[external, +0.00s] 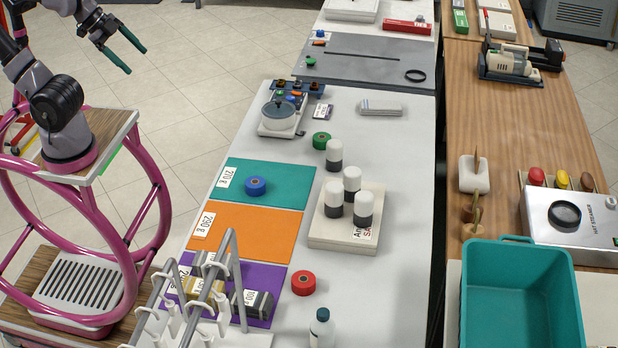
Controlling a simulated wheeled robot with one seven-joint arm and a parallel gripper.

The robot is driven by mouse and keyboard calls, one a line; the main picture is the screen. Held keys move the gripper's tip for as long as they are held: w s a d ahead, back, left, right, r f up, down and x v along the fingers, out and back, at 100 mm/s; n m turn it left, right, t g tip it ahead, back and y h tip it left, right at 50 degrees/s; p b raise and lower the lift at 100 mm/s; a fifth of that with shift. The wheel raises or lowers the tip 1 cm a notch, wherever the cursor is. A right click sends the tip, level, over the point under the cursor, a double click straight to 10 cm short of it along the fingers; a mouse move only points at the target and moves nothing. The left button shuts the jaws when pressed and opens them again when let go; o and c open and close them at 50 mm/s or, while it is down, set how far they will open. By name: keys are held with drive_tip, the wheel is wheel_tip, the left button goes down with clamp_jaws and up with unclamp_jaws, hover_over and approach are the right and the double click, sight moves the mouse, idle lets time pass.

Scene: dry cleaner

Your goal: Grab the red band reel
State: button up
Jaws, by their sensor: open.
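The red band reel (303,283) is a small red disc with a darker centre. It lies flat on the white table (405,230), just right of the purple mat (268,282) and near the front of the picture. My gripper (135,57) is at the upper left, over the floor and clear of the table. Its two green fingers are apart, with nothing between them. It is far from the red reel.
A blue reel (256,186) lies on the teal mat, and a green reel (322,140) farther back. Right of the reels, several white-capped jars stand on a pale block (320,230). A grey rack (222,270) and a bottle (322,330) stand near the red reel.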

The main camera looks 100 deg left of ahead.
idle(0.4)
drive_tip(key=o, duration=0.4)
drive_tip(key=shift+c, duration=0.2)
